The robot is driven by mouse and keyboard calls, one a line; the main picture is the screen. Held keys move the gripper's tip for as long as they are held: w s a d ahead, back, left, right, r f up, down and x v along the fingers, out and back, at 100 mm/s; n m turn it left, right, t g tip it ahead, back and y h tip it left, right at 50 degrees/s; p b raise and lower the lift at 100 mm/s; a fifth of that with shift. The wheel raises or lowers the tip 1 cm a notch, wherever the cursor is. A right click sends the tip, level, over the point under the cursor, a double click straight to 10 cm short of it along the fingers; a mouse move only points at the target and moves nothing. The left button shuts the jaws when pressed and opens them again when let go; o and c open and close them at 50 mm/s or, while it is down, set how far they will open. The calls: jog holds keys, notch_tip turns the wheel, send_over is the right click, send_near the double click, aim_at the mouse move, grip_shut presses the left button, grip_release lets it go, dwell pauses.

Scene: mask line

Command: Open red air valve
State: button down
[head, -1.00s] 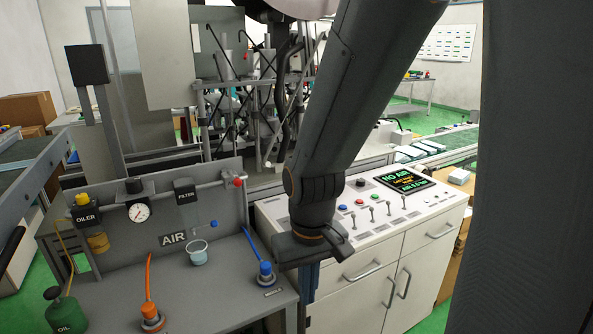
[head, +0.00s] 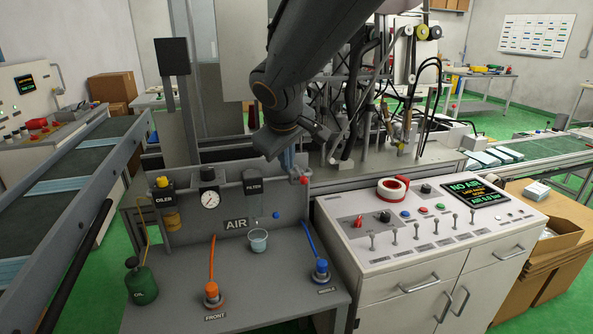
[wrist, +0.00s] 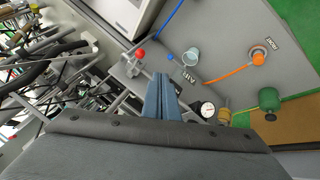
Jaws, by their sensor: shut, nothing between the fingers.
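The red air valve (head: 304,180) is a small red knob at the right end of the air pipe, above the grey AIR panel (head: 236,224). In the wrist view the red knob (wrist: 140,54) shows just up and left of the fingertips. My gripper (head: 290,168) is shut and empty, pointing down close beside the knob on its left in the head view. In the wrist view its blue-grey fingers (wrist: 160,84) are together. I cannot tell whether they touch the knob.
A gauge (head: 210,199), an oiler (head: 164,190) and a filter (head: 253,187) line the pipe. A cup (head: 258,240), orange hose fitting (head: 212,294) and blue fitting (head: 321,270) stand on the bench. The control cabinet (head: 400,262) at right has a screen (head: 474,191) reading NO AIR.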

jog(key=w+d+f+p, duration=0.2)
jog(key=w+f+p, duration=0.1)
jog(key=w+f, duration=0.5)
jog(key=shift+w+d+f, duration=0.15)
jog(key=shift+d+f, duration=0.25)
jog(key=shift+f, duration=0.05)
